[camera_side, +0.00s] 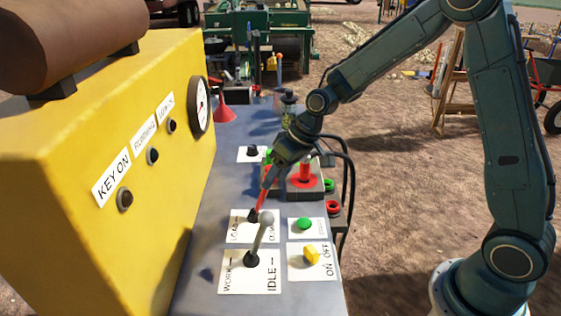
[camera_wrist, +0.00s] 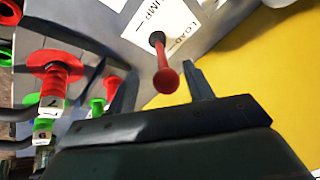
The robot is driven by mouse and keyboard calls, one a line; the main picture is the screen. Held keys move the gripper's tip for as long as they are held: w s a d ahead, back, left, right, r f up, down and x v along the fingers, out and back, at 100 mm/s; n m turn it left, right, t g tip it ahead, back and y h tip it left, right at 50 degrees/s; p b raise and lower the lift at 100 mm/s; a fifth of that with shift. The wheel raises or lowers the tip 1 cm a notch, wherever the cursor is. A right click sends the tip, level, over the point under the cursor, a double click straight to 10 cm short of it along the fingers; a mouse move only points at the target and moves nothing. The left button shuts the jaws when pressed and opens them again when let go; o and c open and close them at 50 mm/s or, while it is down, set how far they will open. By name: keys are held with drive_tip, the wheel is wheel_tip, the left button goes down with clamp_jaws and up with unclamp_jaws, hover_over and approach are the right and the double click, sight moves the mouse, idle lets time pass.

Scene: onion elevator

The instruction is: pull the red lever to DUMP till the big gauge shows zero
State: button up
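The red lever (camera_side: 261,203) rises from a black boot on a white plate (camera_side: 238,228) marked LOAD and DUMP. In the side view it leans a little to the right at its top; which end it is set to is hard to tell. My gripper (camera_side: 269,178) is at the lever's top. In the wrist view the red lever (camera_wrist: 165,75) stands between the two spread fingers of my gripper (camera_wrist: 161,70), with a gap on each side. The big gauge (camera_side: 199,107), a white dial with a black rim, is on the yellow housing; its reading is too small to tell.
A grey-knobbed lever (camera_side: 264,235) stands close in front on the WORK/IDLE plate. A green button (camera_side: 304,223) and a yellow switch (camera_side: 311,255) are to its right. Red and green hose couplings (camera_side: 305,178) lie beside my gripper. The yellow housing (camera_side: 95,150) bounds the left.

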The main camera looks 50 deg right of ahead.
drive_tip(key=shift+r, duration=0.2)
drive_tip(key=v, duration=1.3)
drive_tip(key=shift+r, duration=0.2)
drive_tip(key=shift+s, duration=0.15)
drive_tip(key=s+r+m+t+h, duration=0.1)
drive_tip(key=s+h, duration=0.1)
drive_tip(key=s, duration=1)
drive_tip(key=s+d+r+h, duration=0.1)
drive_tip(key=s+r, duration=0.1)
drive_tip(key=s, duration=0.9)
drive_tip(key=shift+s+r+m+t+h, duration=0.25)
drive_tip(key=shift+s+m+t+h, duration=0.15)
